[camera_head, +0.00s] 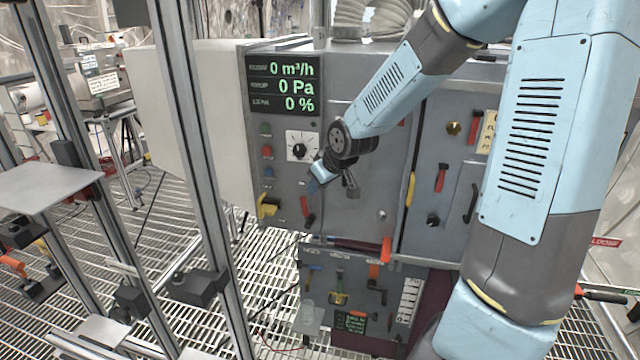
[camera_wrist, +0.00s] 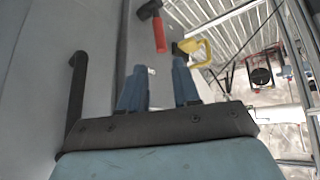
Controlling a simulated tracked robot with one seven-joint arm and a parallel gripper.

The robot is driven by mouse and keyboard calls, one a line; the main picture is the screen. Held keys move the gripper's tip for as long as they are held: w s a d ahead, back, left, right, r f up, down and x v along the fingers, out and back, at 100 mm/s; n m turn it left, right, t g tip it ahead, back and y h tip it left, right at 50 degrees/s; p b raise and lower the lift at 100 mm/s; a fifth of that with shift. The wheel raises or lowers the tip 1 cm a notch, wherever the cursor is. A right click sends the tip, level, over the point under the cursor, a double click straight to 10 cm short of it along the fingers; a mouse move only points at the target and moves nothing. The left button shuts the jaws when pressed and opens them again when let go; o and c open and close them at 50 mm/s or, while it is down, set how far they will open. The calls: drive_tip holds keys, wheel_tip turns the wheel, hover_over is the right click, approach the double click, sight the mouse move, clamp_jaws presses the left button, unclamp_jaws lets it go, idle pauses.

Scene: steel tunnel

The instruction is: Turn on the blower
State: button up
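The blower's grey control cabinet (camera_head: 345,90) stands in the middle of the head view. Its black display (camera_head: 284,85) reads 0 m³/h, 0 Pa and 0 %. Below it are a green button (camera_head: 265,130), a red button (camera_head: 266,152), a blue button (camera_head: 267,172) and a dial on a white plate (camera_head: 299,146). Lower are a yellow handle (camera_head: 268,207) and a red-handled lever (camera_head: 306,208). My gripper (camera_head: 314,180) is in front of the panel, right of the blue button. In the wrist view its blue fingers (camera_wrist: 159,76) are apart and empty; the red (camera_wrist: 159,34) and yellow (camera_wrist: 197,48) handles lie beyond them.
A second grey panel (camera_head: 440,150) with red levers and a black handle adjoins on the right. A tool board (camera_head: 345,295) hangs below. Metal frame posts (camera_head: 187,110) stand left of the cabinet. The floor is metal grating (camera_head: 165,215).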

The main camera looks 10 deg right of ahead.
drive_tip(key=shift+s+r, duration=0.15)
drive_tip(key=shift+r, duration=0.05)
idle(0.5)
drive_tip(key=s+d+r+m+h, duration=0.1)
drive_tip(key=s+d+r+m, duration=0.1)
drive_tip(key=s+r, duration=0.3)
drive_tip(key=s+d+r+m+h, duration=0.1)
drive_tip(key=s+r, duration=0.5)
drive_tip(key=s, duration=0.8)
drive_tip(key=s+d+r+m+g, duration=0.1)
drive_tip(key=s+d+r+m, duration=0.2)
drive_tip(key=s, duration=0.6)
wheel_tip(320, 180, up, 2)
drive_tip(key=shift+s+d+r+h, duration=0.15)
drive_tip(key=shift+d+h, duration=0.25)
drive_tip(key=shift+d, duration=0.4)
